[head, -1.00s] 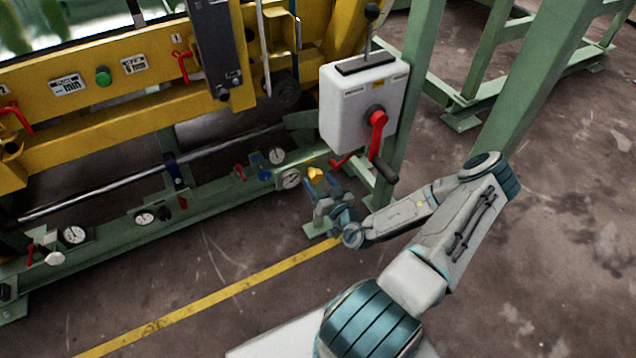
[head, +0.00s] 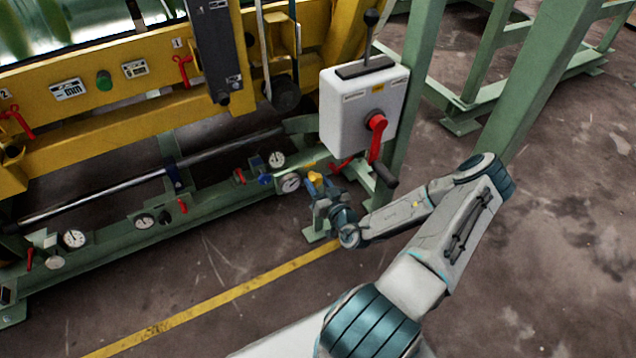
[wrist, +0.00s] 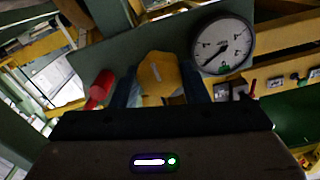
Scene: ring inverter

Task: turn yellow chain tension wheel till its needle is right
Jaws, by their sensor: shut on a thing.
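The yellow chain tension wheel (wrist: 160,76) sits between the two fingers of my gripper (wrist: 160,92) in the wrist view, and the fingers are shut on it. In the head view the yellow wheel (head: 315,178) shows at the tip of my gripper (head: 319,190), at the right end of the green lower beam. A round white gauge (wrist: 223,44) with a dark needle is just right of the wheel in the wrist view. Its needle points toward the lower left of the dial in that picture. The gauge also shows in the head view (head: 290,183), too small to read.
A white box (head: 362,108) with a red crank (head: 377,135) and a black-knobbed lever stands above and right of my gripper. A red handle (wrist: 100,88) is left of the wheel in the wrist view. Other gauges (head: 74,238) line the green beam. The floor in front is clear.

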